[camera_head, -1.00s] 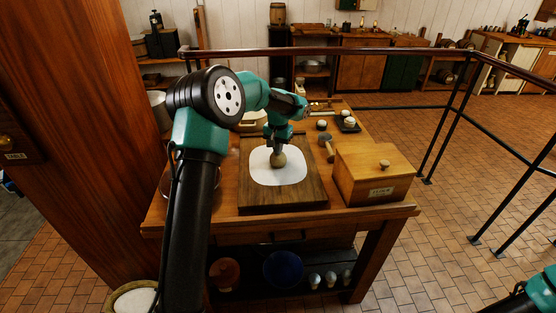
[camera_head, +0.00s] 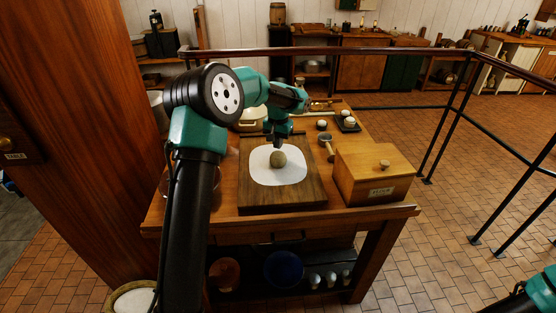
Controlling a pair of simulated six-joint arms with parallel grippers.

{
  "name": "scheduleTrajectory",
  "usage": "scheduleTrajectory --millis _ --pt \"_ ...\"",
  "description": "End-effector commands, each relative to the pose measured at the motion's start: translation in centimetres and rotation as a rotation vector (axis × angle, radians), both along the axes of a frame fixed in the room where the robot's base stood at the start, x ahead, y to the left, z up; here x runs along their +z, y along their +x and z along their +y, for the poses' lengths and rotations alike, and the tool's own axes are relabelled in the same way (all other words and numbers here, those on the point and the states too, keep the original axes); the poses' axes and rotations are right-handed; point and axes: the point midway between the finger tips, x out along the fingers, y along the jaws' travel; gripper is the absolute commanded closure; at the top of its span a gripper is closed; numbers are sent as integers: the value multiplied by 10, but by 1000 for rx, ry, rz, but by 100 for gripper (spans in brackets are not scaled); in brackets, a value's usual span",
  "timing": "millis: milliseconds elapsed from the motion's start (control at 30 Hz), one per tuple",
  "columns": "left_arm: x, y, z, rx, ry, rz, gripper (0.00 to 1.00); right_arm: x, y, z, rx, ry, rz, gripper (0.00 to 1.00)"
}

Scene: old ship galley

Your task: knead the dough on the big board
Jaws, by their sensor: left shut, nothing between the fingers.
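The dough (camera_head: 278,158) is a small tan ball on a white floured patch (camera_head: 292,175) in the middle of the big board (camera_head: 282,202). The board is brown wood and lies flat on the table. My left gripper (camera_head: 278,145) is shut and empty, pointing down just above and behind the dough. I cannot tell exactly how wide the gap to the dough is. Of my right arm only a teal and black part shows at the bottom right corner; its gripper is out of view.
A wooden flour box (camera_head: 373,173) stands right of the board, with a metal scoop (camera_head: 326,144) near it. A dark tray (camera_head: 348,125) with pale balls sits at the back right. A dark railing (camera_head: 340,50) runs behind the table.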

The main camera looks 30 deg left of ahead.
Motion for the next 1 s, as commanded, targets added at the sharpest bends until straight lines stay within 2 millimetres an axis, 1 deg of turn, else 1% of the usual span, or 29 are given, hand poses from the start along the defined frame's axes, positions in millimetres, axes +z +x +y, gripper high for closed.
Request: scheduleTrajectory --millis 267,1000 --pt "-1 0 0 0 0 -1 100 0 0 0 0 0 0 43" --pt "-18 0 0 0 0 -1 100 0 0 0 0 0 0 43"
